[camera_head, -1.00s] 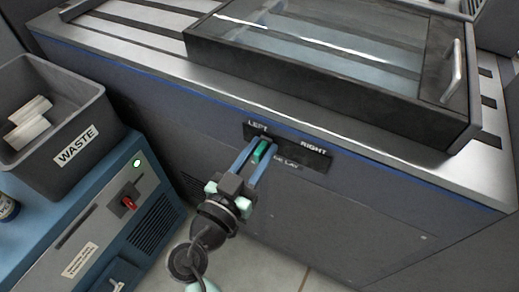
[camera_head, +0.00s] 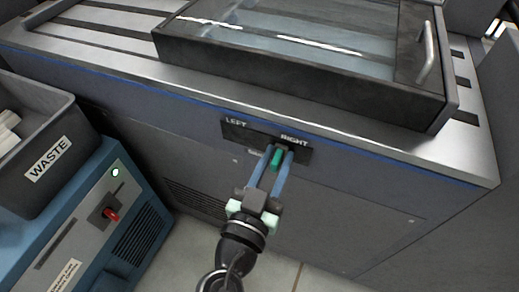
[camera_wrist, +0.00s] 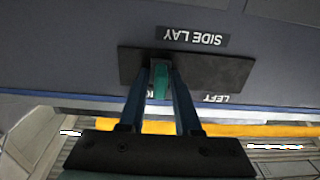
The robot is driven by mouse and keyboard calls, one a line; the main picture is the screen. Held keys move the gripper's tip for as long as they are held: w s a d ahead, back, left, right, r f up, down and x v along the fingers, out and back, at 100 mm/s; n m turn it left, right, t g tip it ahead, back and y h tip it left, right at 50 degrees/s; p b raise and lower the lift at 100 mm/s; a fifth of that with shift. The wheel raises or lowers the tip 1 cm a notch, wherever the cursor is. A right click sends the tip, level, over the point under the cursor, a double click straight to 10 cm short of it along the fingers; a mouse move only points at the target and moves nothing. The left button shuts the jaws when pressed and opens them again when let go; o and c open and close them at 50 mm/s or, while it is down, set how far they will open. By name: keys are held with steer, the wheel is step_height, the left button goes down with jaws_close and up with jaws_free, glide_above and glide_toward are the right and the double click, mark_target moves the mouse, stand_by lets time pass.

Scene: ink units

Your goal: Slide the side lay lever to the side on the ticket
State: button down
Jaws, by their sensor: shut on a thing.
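The side lay lever (camera_head: 277,161) has a green handle and stands out from a black plate (camera_head: 248,136) on the machine's front. The plate is marked LEFT and RIGHT, and the lever is near the RIGHT end. My gripper (camera_head: 279,156) is shut on the lever, with a blue finger on each side of it. In the wrist view the green lever (camera_wrist: 160,82) shows between the fingers, close to the plate's left end, and the SIDE LAY label appears upside down. No readable ticket shows in either view.
A dark-framed glass cover (camera_head: 300,55) with a metal handle (camera_head: 427,50) lies on the machine above the lever. At the left, a grey WASTE bin (camera_head: 62,130) stands on a blue unit with a red switch (camera_head: 111,215). Floor shows below the machine.

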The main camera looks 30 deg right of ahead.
steer(key=shift+s+d+f, duration=0.1)
steer(key=shift+s+d, duration=0.05)
steer(key=shift+s, duration=0.05)
steer(key=c, duration=0.8)
jaws_free()
steer(key=shift+c, duration=0.2)
steer(key=shift+s+a, duration=0.1)
steer(key=shift+a, duration=0.15)
steer(key=v, duration=1.2)
steer(key=shift+s+a+p, duration=0.15)
steer(key=shift+s+p, duration=0.1)
steer(key=shift+p, duration=0.1)
